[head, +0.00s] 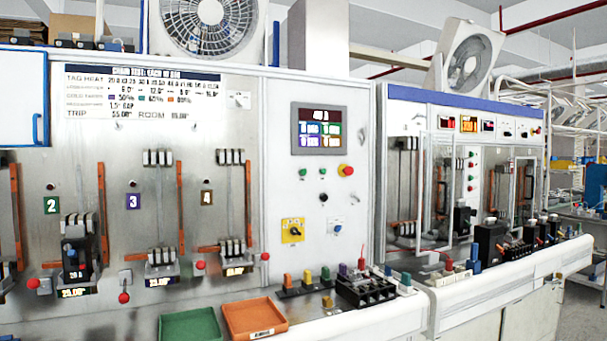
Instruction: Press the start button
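A white control panel stands in the middle of the view. On it, below a display screen (319,130), are two small green buttons, a left one (303,171) and a right one (323,171). A red mushroom button (346,170) on a yellow base sits to their right. A black round control (323,197) is below. The labels are too small to read, so I cannot tell which is the start button. Neither of my grippers is in view, and nothing covers these buttons.
A yellow rotary switch (292,231) is lower on the panel. A black breaker (78,250) is mounted at station 2 on the left. A green tray (189,325), an orange tray (254,318) and a black terminal block (365,288) lie on the front ledge. More test bays stand right.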

